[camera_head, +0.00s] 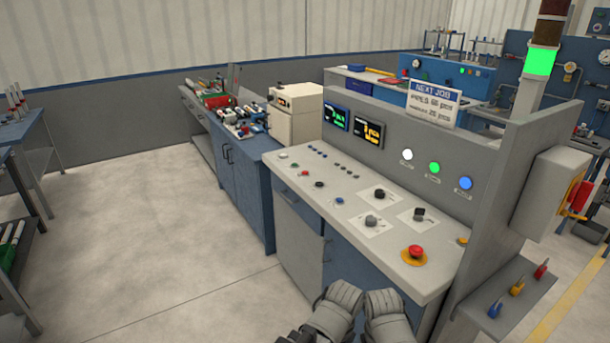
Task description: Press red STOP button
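The red STOP button (416,251) is a mushroom-shaped cap on a yellow round base at the front right of the grey control desk (385,265). Nothing covers it. At the bottom of the head view two grey jointed shapes of mine stand side by side in front of the desk's front edge. I take the one on the left as my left gripper (342,302) and the other as my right gripper (384,308). Both are apart from the button, lower and to its left in the picture. Their finger openings cannot be made out.
Black knobs (371,220) and small buttons share the desk top. A raised panel behind holds displays (367,129) and white, green and blue lamps (434,168). A grey side wall and a ledge with coloured levers (517,287) stand right. The floor at left is open.

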